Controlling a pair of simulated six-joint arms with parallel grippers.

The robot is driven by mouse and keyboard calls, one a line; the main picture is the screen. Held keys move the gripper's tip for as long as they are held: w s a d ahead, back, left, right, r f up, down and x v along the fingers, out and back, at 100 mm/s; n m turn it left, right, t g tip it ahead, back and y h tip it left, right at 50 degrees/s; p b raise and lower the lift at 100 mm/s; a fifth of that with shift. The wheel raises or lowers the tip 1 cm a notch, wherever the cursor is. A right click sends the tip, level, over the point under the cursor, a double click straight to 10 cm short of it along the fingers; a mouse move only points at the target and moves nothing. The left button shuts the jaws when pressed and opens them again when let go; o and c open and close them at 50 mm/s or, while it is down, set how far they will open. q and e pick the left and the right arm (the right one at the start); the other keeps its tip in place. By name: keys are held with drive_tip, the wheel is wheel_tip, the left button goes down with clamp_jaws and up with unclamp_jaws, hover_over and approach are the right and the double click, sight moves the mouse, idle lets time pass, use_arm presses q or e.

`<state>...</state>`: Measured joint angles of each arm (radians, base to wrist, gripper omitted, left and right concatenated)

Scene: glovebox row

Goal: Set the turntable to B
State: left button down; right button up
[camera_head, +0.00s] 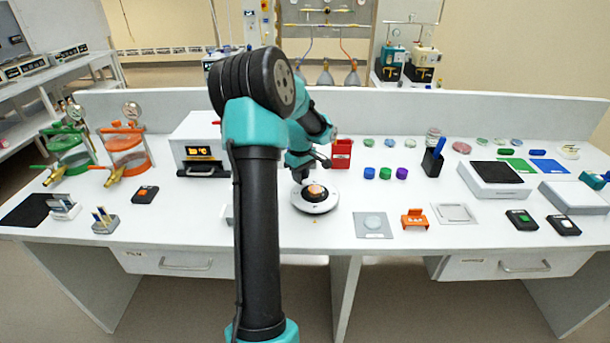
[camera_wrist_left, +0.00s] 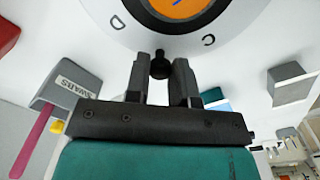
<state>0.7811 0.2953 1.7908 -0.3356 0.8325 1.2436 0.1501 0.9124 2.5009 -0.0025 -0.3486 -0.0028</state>
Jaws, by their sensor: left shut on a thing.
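The turntable (camera_head: 317,207) is a round white disc with an orange centre, standing on the bench in the middle of the head view. In the left wrist view its rim (camera_wrist_left: 185,38) shows the letters D and C, with part of a blue mark on the orange centre. B is out of view. A small black knob (camera_wrist_left: 160,66) stands at the rim, between D and C. My left gripper (camera_wrist_left: 162,88) is shut on this knob, one finger on each side. In the head view the left gripper (camera_head: 303,178) is at the turntable's back left edge, partly hidden by my arm.
A red box (camera_head: 341,154) stands behind the turntable. A grey swabs holder (camera_wrist_left: 72,90) is close to the gripper's left in the wrist view. A flat plate (camera_head: 373,225) lies to the right. A small black and teal part (camera_head: 594,180) at the right edge may be my right gripper.

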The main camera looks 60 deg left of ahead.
use_arm(q)
drive_tip(key=c, duration=1)
unclamp_jaws()
drive_tip(key=shift+r, duration=0.15)
wheel_tip(320, 180, up, 17)
drive_tip(key=shift+r, duration=0.1)
